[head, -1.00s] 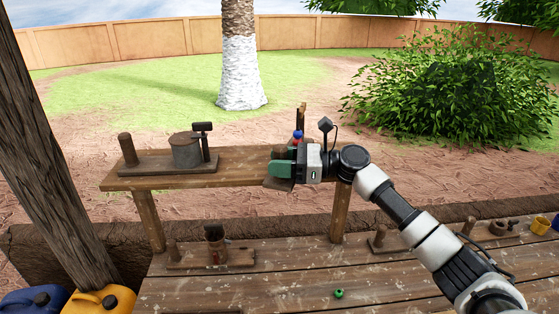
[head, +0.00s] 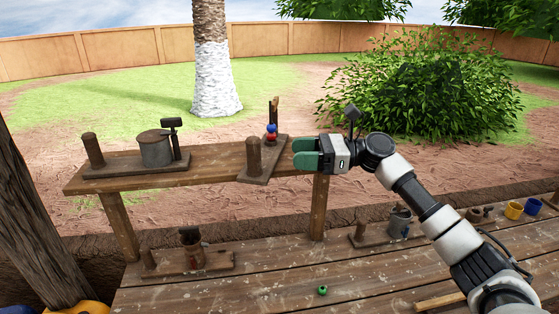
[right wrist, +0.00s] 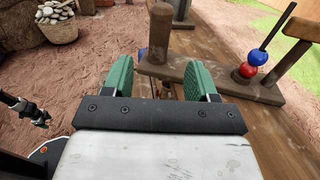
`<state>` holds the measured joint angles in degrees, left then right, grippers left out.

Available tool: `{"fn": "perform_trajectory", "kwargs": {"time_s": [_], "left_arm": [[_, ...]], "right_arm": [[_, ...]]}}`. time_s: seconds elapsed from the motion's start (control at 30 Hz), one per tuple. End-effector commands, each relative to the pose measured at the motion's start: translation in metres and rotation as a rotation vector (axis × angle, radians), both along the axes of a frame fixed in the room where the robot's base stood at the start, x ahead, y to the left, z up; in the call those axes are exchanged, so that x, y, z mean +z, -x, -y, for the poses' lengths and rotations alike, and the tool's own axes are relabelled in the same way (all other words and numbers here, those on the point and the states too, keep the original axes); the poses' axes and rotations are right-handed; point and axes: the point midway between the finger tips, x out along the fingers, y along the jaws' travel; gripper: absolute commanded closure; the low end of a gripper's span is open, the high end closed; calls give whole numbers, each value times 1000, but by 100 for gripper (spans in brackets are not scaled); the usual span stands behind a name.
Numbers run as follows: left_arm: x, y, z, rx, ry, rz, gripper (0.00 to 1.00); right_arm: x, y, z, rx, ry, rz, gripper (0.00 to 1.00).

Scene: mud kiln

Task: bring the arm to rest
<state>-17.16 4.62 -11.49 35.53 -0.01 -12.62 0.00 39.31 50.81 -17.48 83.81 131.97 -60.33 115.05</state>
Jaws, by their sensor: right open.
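My right gripper (head: 306,154) is open and empty, with green finger pads, at the right end of the raised wooden shelf (head: 215,164). In the right wrist view its two green fingers (right wrist: 160,78) stand apart with nothing held between them. Just left of it in the head view stands a wooden stand (head: 256,172) with an upright peg and a red and a blue ball; these balls also show in the right wrist view (right wrist: 254,62). The gripper looks apart from the stand's peg.
A grey can (head: 155,149) on a wooden base stands at the shelf's left. The lower table (head: 270,283) bears a brown cup stand (head: 192,250), a small green ball (head: 322,291), a metal cup (head: 400,222), and yellow and blue cups (head: 514,210) at right. A basket (right wrist: 59,28) stands on the ground.

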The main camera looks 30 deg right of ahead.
Motion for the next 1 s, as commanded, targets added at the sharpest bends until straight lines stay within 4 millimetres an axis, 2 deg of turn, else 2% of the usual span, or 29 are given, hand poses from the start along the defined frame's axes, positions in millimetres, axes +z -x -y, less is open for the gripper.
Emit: {"fn": "perform_trajectory", "kwargs": {"time_s": [0.2, 0.73, 0.77, 0.87, 0.97, 1.0], "left_arm": [[-5, 0, 0, 1, 0, 0, 37], [-4, 0, 0, 1, 0, 0, 37], [-4, 0, 0, 1, 0, 0, 37], [-5, 0, 0, 1, 0, -1, 37], [-5, 0, 0, 1, 0, -1, 37], [-5, 1, 0, 1, 0, -1, 37]], "right_arm": [[0, 6, 12, 1, 0, -1, 42], [-3, 6, 9, 4, 8, 4, 42], [-7, 7, 7, 9, 20, 9, 42], [-34, 13, -11, 40, 106, 52, 42], [-84, 28, -42, 108, 268, 150, 42], [-108, 38, -57, 147, 348, 205, 42]]}}
